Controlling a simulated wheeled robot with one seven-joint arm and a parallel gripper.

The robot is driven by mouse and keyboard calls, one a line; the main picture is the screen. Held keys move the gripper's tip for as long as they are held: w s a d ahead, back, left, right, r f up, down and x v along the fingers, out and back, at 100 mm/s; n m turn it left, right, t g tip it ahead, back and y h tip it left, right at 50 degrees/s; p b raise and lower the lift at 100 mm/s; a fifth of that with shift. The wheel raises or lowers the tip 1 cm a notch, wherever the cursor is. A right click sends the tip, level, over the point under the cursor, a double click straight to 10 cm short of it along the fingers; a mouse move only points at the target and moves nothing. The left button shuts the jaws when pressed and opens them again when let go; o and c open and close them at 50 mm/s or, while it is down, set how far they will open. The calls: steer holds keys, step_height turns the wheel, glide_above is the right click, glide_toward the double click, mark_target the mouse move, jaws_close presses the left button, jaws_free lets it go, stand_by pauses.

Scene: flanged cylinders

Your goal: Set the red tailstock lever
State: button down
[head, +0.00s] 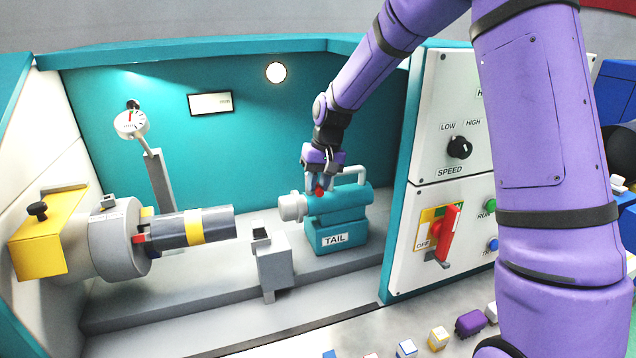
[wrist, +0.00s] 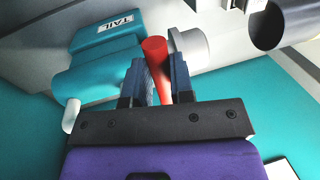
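The red tailstock lever (wrist: 155,52) is a short red rod on the teal tailstock (head: 340,213), which carries a "TAIL" label. In the head view only a small red bit of the lever (head: 319,191) shows below my gripper (head: 322,184). In the wrist view the lever lies between the two dark blue fingers of my gripper (wrist: 160,78), which look closed on it. The lever's free end leans slightly left there. The lever's lower end and pivot are hidden.
Left of the tailstock are its grey quill (head: 292,207), a tool post (head: 271,262), and a chuck (head: 119,238) with a banded bar (head: 195,227). A control panel (head: 440,232) with a red switch stands right. Small coloured blocks lie in front.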

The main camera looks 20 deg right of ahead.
steer(key=shift+a, duration=0.15)
steer(key=shift+w+a+m+t+h, duration=0.3)
steer(key=shift+w+a+m, duration=0.5)
steer(key=shift+m, duration=1.35)
steer(key=shift+w+a+m+t+h, duration=0.15)
steer(key=shift+w+a+m+t, duration=0.25)
steer(key=shift+a+m, duration=1.3)
steer(key=shift+w+a+m+t+h, duration=0.35)
steer(key=shift+w+m, duration=0.35)
steer(key=shift+m, duration=1.95)
steer(key=c, duration=1)
jaws_free()
steer(key=shift+r, duration=0.1)
